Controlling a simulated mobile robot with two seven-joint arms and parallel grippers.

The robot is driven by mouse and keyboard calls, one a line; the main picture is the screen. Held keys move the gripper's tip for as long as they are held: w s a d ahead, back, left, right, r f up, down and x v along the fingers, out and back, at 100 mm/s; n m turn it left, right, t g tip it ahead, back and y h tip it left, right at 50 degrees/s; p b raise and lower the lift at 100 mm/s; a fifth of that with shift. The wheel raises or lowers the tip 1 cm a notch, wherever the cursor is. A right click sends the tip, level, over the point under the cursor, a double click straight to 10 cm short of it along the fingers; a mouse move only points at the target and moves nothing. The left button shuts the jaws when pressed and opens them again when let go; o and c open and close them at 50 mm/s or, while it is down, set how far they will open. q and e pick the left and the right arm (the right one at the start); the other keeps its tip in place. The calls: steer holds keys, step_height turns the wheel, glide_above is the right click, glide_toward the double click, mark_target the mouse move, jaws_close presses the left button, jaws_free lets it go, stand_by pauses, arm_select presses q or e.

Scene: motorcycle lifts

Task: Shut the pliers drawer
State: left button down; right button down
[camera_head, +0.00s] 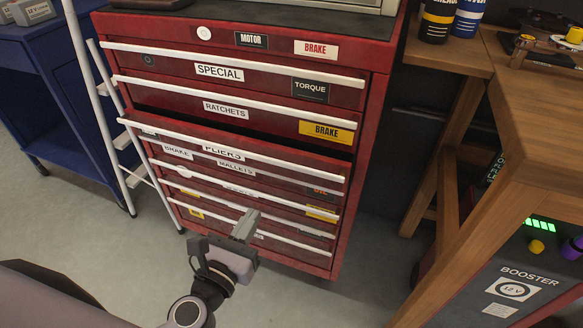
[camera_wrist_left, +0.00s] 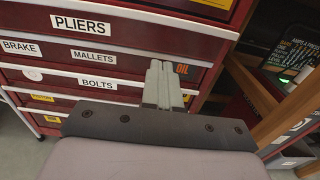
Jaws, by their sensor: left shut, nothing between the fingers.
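The red tool cabinet (camera_head: 376,60) has several labelled drawers with white handle strips. The pliers drawer (camera_head: 252,158) is in the middle and stands out a little, with a dark gap above it and its front overhanging the mallets drawer (camera_head: 262,179). In the left wrist view the pliers drawer (camera_wrist_left: 150,31) is at the top. My left gripper (camera_head: 245,224) is shut and empty, in front of the lower drawers and below the pliers drawer. Its closed fingers (camera_wrist_left: 162,84) point at the cabinet in the wrist view. My right gripper is not in view.
A wooden workbench (camera_head: 535,100) stands at the right, with a booster unit (camera_head: 520,275) below it. A white ladder-like frame (camera_head: 107,110) and a blue cart (camera_head: 55,85) stand at the left. Grey floor is clear in front of the cabinet.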

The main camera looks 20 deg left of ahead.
arm_select(q)
steer(key=w, duration=0.1)
steer(key=p, duration=0.1)
glide_toward(285, 159)
steer(key=w+f, duration=0.2)
steer(key=w, duration=0.4)
steer(key=shift+w+r, duration=0.1)
steer(key=shift+w, duration=0.35)
steer(key=w, duration=0.4)
steer(key=shift+d+b, duration=0.15)
steer(key=shift+b, duration=0.25)
steer(key=shift+w, duration=0.25)
steer(key=shift+r, duration=0.2)
